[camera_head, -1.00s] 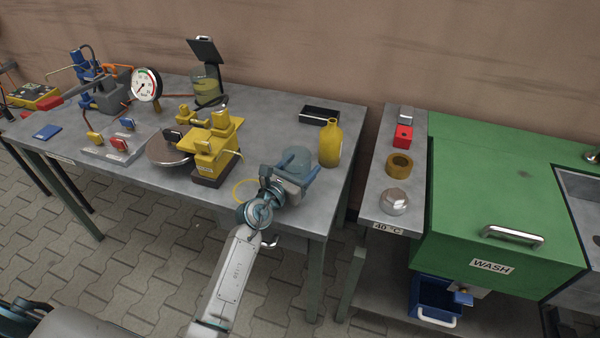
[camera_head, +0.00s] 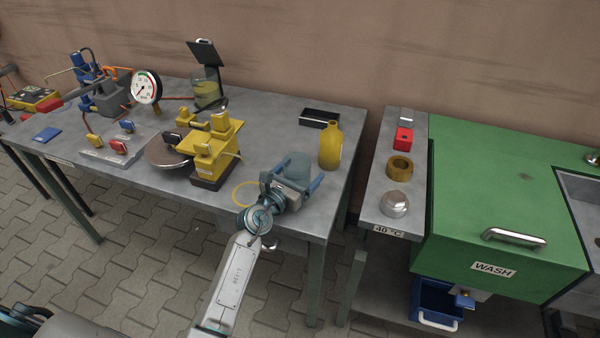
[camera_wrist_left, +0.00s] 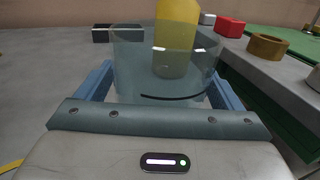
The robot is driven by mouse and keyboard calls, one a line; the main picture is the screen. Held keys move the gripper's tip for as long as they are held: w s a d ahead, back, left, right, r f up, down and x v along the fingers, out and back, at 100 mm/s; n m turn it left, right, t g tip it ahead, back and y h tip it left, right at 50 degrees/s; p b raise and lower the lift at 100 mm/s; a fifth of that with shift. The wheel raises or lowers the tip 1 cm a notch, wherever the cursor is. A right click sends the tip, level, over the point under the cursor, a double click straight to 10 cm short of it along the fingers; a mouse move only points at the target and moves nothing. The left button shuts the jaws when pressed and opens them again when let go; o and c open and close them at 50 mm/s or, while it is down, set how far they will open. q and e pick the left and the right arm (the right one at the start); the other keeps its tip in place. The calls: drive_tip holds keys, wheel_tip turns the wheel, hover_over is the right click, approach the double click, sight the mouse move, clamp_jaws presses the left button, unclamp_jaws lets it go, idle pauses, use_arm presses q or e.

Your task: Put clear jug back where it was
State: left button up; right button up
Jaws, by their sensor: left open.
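The clear jug (camera_head: 299,163) is a see-through, bluish vessel near the front right corner of the grey table (camera_head: 268,118). It appears upright on the table top. My left gripper (camera_head: 298,175) is open, with one blue finger on each side of the jug. The jug (camera_wrist_left: 135,75) also shows between the spread fingers in the left wrist view. Its lower part is hidden behind the gripper body, so contact with the fingers cannot be told. A thin yellow ring (camera_head: 236,195) lies on the table left of the jug. My right gripper is not in view.
A yellow bottle (camera_head: 330,147) stands close behind the jug, with a black tray (camera_head: 319,118) beyond. A yellow fixture (camera_head: 214,150) stands to the left. Across a gap on the right, a narrow shelf holds a brass ring (camera_head: 399,168) and a metal nut-like part (camera_head: 394,204).

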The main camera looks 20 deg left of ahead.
sight(293, 179)
use_arm(q)
drive_tip(key=shift+r, duration=0.15)
drive_tip(key=v, duration=1)
drive_tip(key=shift+s+a, duration=0.1)
drive_tip(key=shift+s, duration=0.25)
drive_tip(key=shift+s+a, duration=0.2)
drive_tip(key=shift+s, duration=0.35)
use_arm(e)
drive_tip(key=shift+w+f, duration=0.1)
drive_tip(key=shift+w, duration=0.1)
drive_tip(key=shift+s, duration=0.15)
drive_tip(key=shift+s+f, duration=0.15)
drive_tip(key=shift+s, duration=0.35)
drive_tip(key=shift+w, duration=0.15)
